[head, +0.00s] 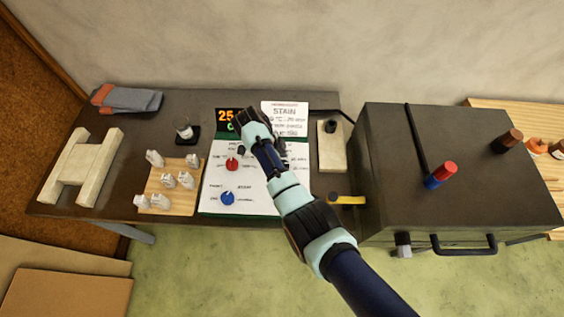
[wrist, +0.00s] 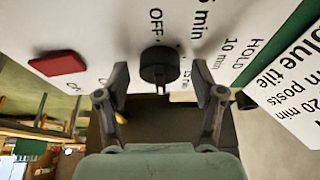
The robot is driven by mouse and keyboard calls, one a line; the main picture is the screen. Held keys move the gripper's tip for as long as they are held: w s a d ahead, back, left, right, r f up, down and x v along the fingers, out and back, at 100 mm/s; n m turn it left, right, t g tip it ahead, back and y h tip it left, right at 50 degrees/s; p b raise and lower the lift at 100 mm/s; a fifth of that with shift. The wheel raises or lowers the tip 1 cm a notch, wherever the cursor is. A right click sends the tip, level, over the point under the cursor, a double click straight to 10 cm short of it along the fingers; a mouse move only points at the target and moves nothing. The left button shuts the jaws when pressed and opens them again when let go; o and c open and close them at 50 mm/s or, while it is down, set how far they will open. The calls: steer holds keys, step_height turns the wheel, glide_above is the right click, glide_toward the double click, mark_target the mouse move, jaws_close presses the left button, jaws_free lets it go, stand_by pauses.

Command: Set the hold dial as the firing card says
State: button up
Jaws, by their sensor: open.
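The hold dial is a round black knob (wrist: 159,65) on the white panel (wrist: 110,45), with OFF, 5 min, 10 min and HOLD printed around it in the wrist view. My gripper (wrist: 161,84) is open, one finger on each side of the dial, apart from it. I cannot tell where the dial points. In the head view my gripper (head: 243,133) is over the panel's upper part and hides this dial. The firing card (head: 285,119) is headed STAIN; its smaller lines are hard to read.
A lit display (head: 226,115) reads 25. A wooden board (head: 185,197) with several white pieces stands left, a large dark box (head: 450,195) right.

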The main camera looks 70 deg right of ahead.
steer(key=shift+r, duration=0.1)
steer(key=d+v, duration=0.1)
steer(key=v, duration=0.6)
steer(key=shift+a, duration=0.55)
steer(key=shift+w+r, duration=0.1)
steer(key=shift+w, duration=0.1)
